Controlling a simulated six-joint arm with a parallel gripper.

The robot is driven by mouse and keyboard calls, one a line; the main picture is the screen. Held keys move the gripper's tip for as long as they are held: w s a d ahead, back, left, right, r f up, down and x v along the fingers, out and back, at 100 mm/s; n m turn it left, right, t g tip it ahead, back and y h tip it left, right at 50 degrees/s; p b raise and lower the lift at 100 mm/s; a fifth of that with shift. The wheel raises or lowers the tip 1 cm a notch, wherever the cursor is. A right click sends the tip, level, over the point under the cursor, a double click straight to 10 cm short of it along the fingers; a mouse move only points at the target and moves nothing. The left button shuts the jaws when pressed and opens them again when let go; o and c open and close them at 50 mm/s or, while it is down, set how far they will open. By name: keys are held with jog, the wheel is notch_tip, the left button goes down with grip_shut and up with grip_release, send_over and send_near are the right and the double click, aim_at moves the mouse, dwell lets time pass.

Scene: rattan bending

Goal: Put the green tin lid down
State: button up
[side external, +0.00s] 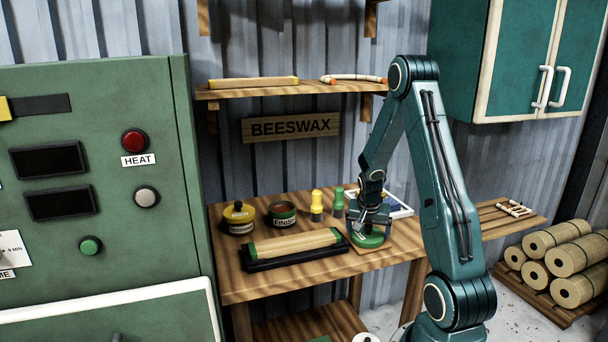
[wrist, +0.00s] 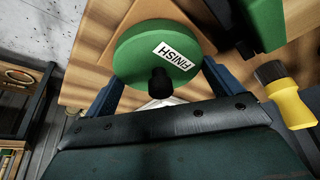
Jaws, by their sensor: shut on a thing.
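The green tin lid (side external: 367,239), round with a dark knob, is at the right of the workbench, over a square tan board (side external: 386,245). In the wrist view the lid (wrist: 135,58) shows its white FINISH label and black knob, with the board (wrist: 120,15) behind it. My gripper (side external: 369,224) is shut on the lid, one blue finger on each side of it in the wrist view. The lid looks level and very close to the board; I cannot tell whether it touches. The FINISH tin (side external: 283,215) stands open at the back of the bench, brown inside.
A yellow lidded tin (side external: 239,217) stands left of the open tin. A dark holder with a pale, green-ended block (side external: 295,245) lies left of the board. A white-rimmed tray (side external: 399,204) is behind my gripper.

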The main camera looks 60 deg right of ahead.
jog(key=shift+f, duration=0.15)
jog(key=o, duration=0.7)
jog(key=shift+v, duration=6.2)
